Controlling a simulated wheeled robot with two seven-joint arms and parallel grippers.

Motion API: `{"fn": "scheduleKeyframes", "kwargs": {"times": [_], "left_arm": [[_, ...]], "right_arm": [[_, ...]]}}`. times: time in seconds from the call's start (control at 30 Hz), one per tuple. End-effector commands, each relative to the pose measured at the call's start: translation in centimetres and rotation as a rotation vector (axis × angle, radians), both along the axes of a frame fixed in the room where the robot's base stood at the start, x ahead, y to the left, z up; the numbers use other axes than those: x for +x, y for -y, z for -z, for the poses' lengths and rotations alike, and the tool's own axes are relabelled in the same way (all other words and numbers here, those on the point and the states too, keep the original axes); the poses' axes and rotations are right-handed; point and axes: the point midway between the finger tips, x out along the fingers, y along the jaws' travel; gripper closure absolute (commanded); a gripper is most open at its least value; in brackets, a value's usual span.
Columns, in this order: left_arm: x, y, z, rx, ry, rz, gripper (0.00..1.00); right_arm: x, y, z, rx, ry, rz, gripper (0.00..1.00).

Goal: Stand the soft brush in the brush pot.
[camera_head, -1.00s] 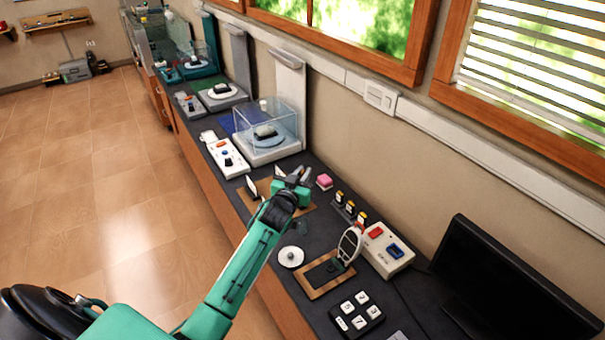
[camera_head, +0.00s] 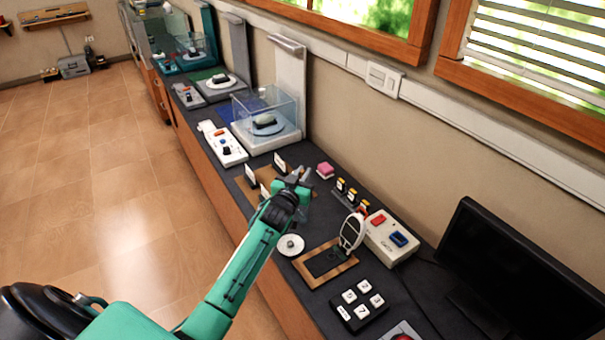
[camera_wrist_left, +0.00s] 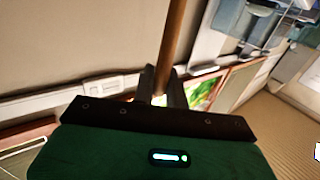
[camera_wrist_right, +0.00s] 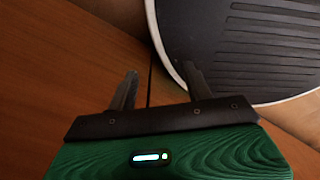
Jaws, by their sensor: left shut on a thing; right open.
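My left gripper (camera_head: 299,177) is over the dark counter, between a brown board with small white cards and the pink block. In the left wrist view it (camera_wrist_left: 161,88) is shut on a slim brown wooden handle (camera_wrist_left: 173,40), which I take to be the soft brush. The handle runs up out of that view; the bristles do not show. I cannot make out the brush pot for certain in any view. My right gripper (camera_wrist_right: 160,88) is open and empty in the right wrist view, with brown wood-like surfaces beyond it; it does not show in the head view.
Close by on the counter are a pink block (camera_head: 325,170), small yellow-topped bottles (camera_head: 347,192), a white disc (camera_head: 291,245), and a handheld meter (camera_head: 351,231) on a wood-framed pad. A clear display case (camera_head: 265,112) stands farther back. A black monitor (camera_head: 500,270) stands at right.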

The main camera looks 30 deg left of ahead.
Motion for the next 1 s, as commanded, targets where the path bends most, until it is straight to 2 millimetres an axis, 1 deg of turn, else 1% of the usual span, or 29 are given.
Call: {"fn": "scheduleKeyframes", "kwargs": {"times": [0.03,0.53,0.7,1.0], "left_arm": [[0.0,0.0,0.7,0.0,-0.001,0.0,1.0],[0.0,0.0,4.6,-0.001,0.0,-0.001,1.0],[0.0,0.0,5.2,0.0,0.0,-0.001,1.0],[0.0,0.0,5.2,0.0,0.0,0.0,1.0]], "right_arm": [[0.0,0.0,0.6,0.0,0.0,0.0,0.49],[-0.1,0.6,3.3,-0.006,-0.001,0.0,0.49],[-0.1,0.6,3.7,-0.007,-0.002,0.0,0.49],[-0.1,0.6,3.6,-0.007,-0.002,0.0,0.49]]}}
